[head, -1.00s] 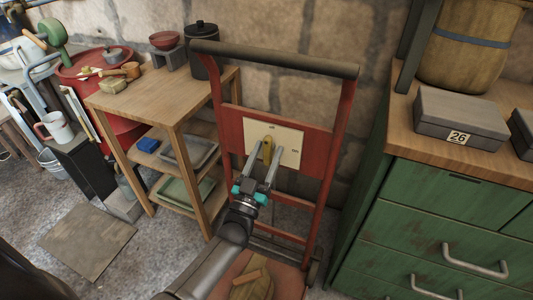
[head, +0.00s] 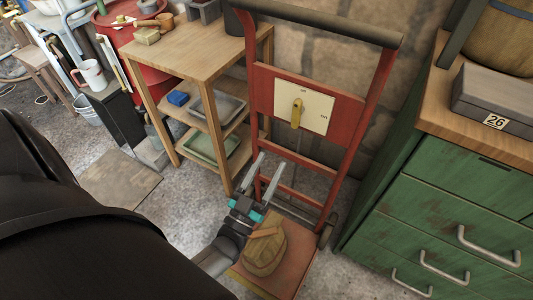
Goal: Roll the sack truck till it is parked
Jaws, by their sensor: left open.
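The sack truck stands upright against the stone wall, with a red frame (head: 262,90), a dark crossbar handle (head: 320,22) and a red base plate (head: 296,262). A cream panel (head: 318,108) on the frame carries a yellow lever (head: 295,116), which hangs roughly downward; the panel's small labels are too small to read. My left gripper (head: 271,163) is open and empty, below the panel and in front of the lower frame, apart from the lever. My right gripper is not in view.
A wooden shelf table (head: 185,42) stands close on the truck's left. A green drawer cabinet (head: 440,210) with a grey box (head: 497,100) stands on its right. A flat board (head: 120,180) lies on the floor at left. My own dark arm covers the lower left.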

